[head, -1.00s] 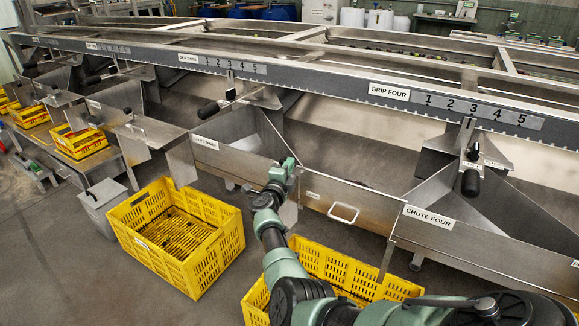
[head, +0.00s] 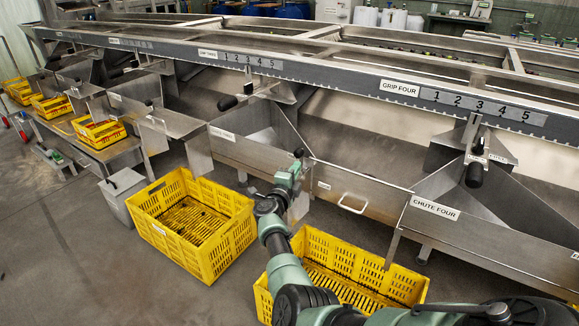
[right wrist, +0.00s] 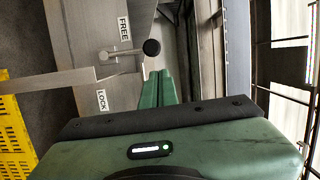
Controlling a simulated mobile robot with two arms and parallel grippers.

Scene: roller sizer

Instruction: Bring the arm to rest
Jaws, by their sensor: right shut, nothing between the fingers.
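My right arm reaches in from the bottom right of the head view, green and black, with its right gripper (head: 293,172) in front of the chute fronts, beside a black knob (head: 298,153). In the right wrist view the two green fingers (right wrist: 159,84) lie together, shut and empty. The black knob (right wrist: 151,47) shows just beyond the fingertips, apart from them as far as I can tell. It sits by a metal plate labelled FREE (right wrist: 123,24) and LOCK (right wrist: 102,100). My left gripper is not in view.
A yellow crate (head: 228,240) stands on the floor left of my arm. Another yellow crate (head: 412,290) is partly behind my arm. The chute four panel (head: 480,235) and a white handle (head: 352,203) are to the right. Open floor (head: 90,270) lies at the left.

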